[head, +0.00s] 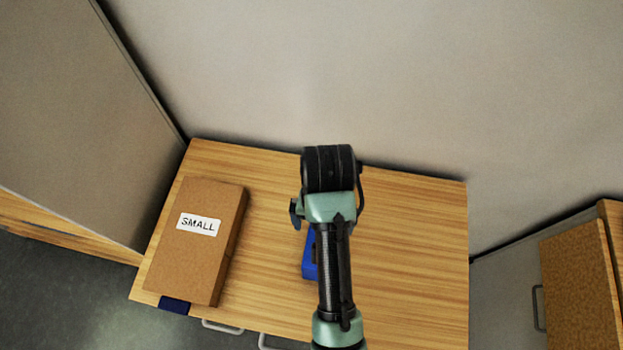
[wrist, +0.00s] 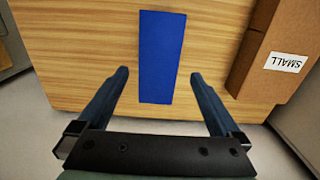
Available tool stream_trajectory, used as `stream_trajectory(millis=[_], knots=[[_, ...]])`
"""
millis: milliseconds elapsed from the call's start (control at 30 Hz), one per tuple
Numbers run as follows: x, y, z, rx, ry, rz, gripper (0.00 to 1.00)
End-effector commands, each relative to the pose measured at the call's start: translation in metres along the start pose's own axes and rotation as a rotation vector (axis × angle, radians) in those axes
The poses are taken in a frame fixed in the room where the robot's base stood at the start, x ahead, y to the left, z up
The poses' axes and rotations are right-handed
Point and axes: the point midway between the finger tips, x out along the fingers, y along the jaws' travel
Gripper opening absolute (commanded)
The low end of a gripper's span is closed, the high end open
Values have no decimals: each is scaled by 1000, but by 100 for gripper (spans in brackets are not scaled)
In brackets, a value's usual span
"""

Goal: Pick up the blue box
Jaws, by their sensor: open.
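The blue box (head: 309,258) lies on the wooden table top, partly hidden behind my arm in the head view. In the wrist view the whole blue top of the box (wrist: 162,50) shows as a long upright rectangle. My gripper (wrist: 160,73) is open, with one finger to each side of the box in that view and a gap on both sides. The fingers look to be above the box, but the height between them is hard to tell.
A brown cardboard box labelled SMALL (head: 205,250) lies on the left of the table (head: 410,260); it also shows at the right in the wrist view (wrist: 262,50). A dark blue piece (head: 174,305) shows at its front edge. A grey wall (head: 400,80) stands behind. The table's right side is clear.

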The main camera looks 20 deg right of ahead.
Motion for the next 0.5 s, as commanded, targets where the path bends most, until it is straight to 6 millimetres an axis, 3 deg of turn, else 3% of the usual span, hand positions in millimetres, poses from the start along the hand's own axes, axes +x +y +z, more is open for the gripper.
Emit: stream_trajectory(millis=[100, 300, 500], knots=[[26, 1, 2, 1, -6, 2, 100], [57, 0, 1, -1, -6, 1, 100], [73, 0, 0, -1, -2, 0, 100]])
